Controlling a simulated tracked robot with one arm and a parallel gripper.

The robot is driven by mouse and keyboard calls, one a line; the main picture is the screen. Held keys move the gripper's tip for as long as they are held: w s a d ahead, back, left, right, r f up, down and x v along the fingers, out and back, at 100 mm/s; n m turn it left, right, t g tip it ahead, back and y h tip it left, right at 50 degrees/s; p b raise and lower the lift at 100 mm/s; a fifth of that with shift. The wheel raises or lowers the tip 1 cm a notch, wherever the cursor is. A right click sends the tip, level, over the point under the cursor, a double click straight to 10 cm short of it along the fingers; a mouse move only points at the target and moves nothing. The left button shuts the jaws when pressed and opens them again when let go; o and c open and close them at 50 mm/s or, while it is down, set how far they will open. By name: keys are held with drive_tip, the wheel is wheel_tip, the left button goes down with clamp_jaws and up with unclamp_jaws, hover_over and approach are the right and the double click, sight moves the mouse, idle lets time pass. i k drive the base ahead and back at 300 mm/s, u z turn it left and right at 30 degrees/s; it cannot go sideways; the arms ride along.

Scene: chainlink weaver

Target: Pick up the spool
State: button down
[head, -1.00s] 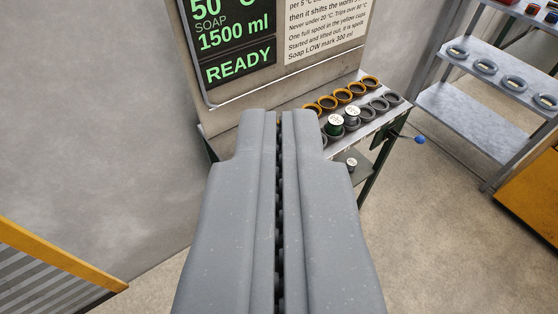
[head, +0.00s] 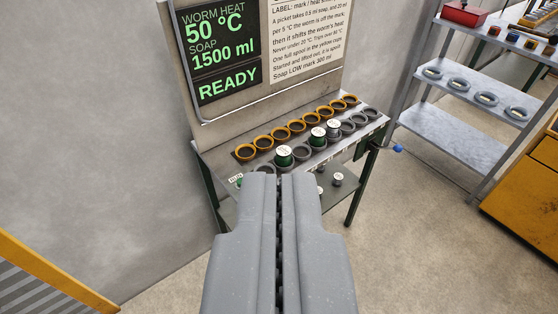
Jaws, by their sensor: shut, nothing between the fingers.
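My gripper (head: 271,180) is shut and empty, pointing toward a small bench with rows of cups. Several spools with white labelled tops stand in the grey cup row: a green spool (head: 284,156) at the left, another green spool (head: 318,136) in the middle, and a grey-looking spool (head: 333,129) beside it. A small grey spool (head: 337,180) stands on the lower shelf, and another white top (head: 320,190) shows there, partly hidden by my gripper. Which spool is meant cannot be told. My gripper is apart from all of them in the picture, its tips just below the left green spool.
A row of yellow cups (head: 296,126) runs behind the grey cups (head: 347,125) on the bench. A display panel (head: 222,55) reads READY above it. A metal shelf unit (head: 455,120) and a yellow cabinet (head: 530,175) stand right; a yellow-edged striped panel (head: 50,285) is lower left.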

sight(284, 152)
drive_tip(key=z, duration=1.85)
drive_tip(key=i, duration=1.35)
drive_tip(key=u, duration=2.5)
